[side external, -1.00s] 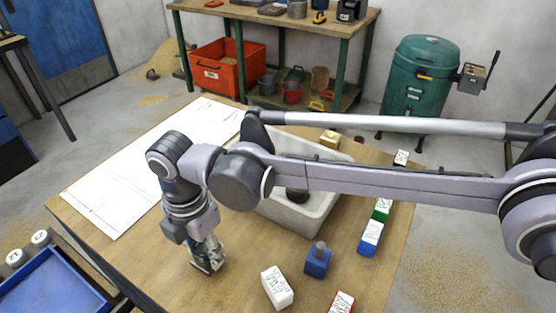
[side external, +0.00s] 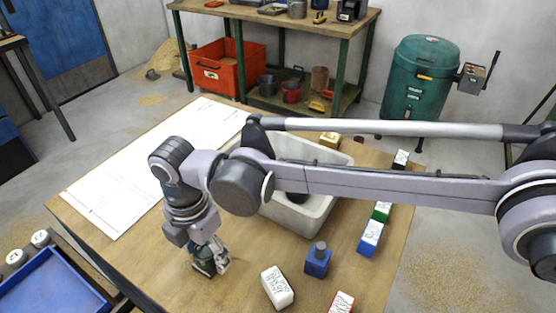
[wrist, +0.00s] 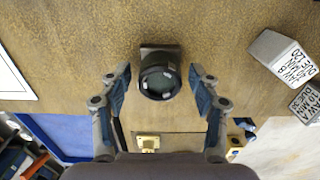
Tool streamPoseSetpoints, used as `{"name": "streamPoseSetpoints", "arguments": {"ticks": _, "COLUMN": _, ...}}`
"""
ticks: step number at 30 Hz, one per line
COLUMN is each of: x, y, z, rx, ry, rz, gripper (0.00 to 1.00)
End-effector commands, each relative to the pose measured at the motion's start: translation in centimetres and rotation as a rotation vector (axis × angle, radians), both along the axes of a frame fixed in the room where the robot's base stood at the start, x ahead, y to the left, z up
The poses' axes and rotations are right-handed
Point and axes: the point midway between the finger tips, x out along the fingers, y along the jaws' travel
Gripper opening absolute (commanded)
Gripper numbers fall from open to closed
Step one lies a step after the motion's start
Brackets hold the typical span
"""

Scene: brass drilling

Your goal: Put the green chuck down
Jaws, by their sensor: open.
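The chuck (side external: 203,264) stands on the wooden table, dark green and partly covered by my gripper in the side view. In the wrist view the chuck (wrist: 158,78) is seen from above as a dark round ring on a squarish base, its green hard to make out. My gripper (side external: 214,254) is open, low over the table at the chuck. In the wrist view its two blue-grey fingers (wrist: 160,86) stand on either side of the chuck, with a gap on each side.
A white labelled block (side external: 277,288) and a blue block with a knob (side external: 317,260) stand to the right. A grey basin (side external: 306,216) sits behind them. Green (side external: 381,211) and blue (side external: 370,238) labelled blocks line the right edge. A white sheet (side external: 124,190) covers the table's left.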

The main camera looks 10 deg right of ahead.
Motion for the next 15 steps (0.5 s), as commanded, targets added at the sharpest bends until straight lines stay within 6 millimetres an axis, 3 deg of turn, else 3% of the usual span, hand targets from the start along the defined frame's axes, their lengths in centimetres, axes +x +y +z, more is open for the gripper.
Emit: {"name": "streamPoseSetpoints", "arguments": {"ticks": 15, "x": 0.0, "y": 0.0, "z": 8.5, "rx": 0.000, "ry": 0.000, "rz": 0.000, "gripper": 0.62}}
